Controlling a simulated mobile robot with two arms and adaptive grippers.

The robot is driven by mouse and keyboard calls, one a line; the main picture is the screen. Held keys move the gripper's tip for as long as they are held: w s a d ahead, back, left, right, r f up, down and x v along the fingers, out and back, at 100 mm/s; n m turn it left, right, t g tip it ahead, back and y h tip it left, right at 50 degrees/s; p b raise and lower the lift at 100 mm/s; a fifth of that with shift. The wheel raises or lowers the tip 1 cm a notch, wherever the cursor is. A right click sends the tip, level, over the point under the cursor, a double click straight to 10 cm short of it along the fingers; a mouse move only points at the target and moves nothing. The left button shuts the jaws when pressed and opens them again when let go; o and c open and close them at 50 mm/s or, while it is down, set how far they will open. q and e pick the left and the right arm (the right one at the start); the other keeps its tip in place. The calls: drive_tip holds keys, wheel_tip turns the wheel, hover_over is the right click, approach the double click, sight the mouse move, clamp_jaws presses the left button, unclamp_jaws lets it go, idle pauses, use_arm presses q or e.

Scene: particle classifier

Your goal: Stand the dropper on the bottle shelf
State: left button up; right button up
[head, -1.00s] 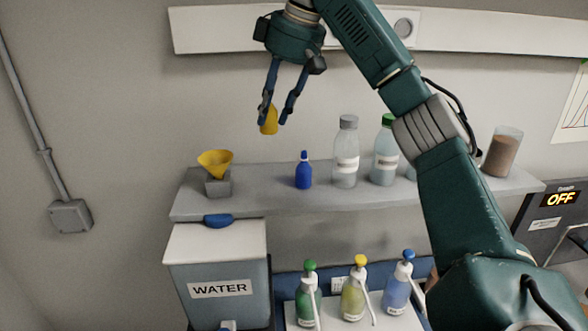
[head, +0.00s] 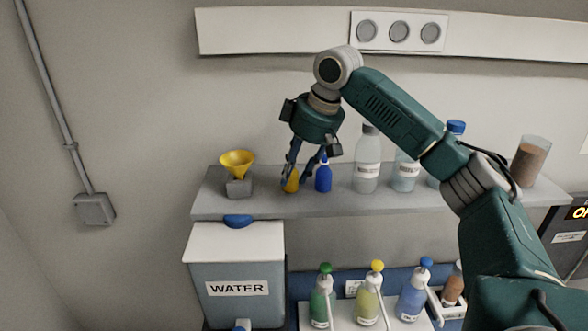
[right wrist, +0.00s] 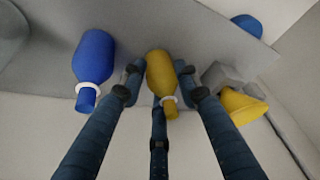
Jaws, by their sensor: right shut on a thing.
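My right gripper (head: 293,178) is shut on a small yellow dropper (head: 291,182) with a white collar, just over the bottle shelf (head: 262,207). The dropper looks upright, with its base about level with the base of the blue dropper beside it; I cannot tell whether it touches the shelf. In the right wrist view the yellow dropper (right wrist: 161,75) sits between the fingers. A blue dropper (head: 323,177) stands on the shelf just to its right. My left gripper is not in view.
A yellow funnel (head: 237,160) on a grey holder stands left of the gripper. Clear bottles (head: 367,165) and a beaker of brown grains (head: 529,161) stand to the right. Below are a WATER tank (head: 236,270) and several pump bottles (head: 367,300).

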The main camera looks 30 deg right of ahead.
drive_tip(key=o, duration=1)
drive_tip(key=shift+f, duration=0.1)
drive_tip(key=b+v, duration=0.1)
drive_tip(key=v, duration=1.1)
drive_tip(key=shift+s+b, duration=0.1)
drive_tip(key=shift+b, duration=0.2)
